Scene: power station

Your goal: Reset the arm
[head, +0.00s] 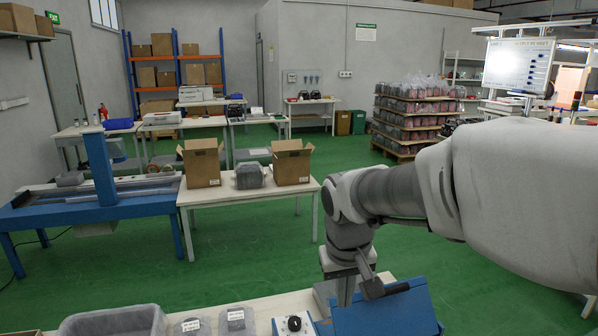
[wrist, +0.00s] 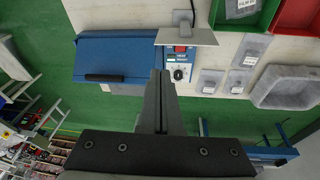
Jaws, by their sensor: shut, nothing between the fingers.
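My arm comes in from the right in the head view and bends down at the wrist over the near bench (head: 270,303). In the wrist view my gripper (wrist: 160,74) is shut, with its fingers together and nothing held. Its tips lie in the picture between a blue box with a black handle (wrist: 115,55) and a small control panel with a knob (wrist: 177,73). The blue box also shows in the head view (head: 390,315), below and right of my wrist. I cannot tell the height of the fingertips above the bench.
A grey tray (wrist: 257,95) and several flat grey packs (wrist: 212,80) lie on the near bench. Red (wrist: 300,18) and green (wrist: 250,18) bins stand at its edge. Beyond, a white table (head: 240,193) holds open cardboard boxes. Green floor lies clear between the tables.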

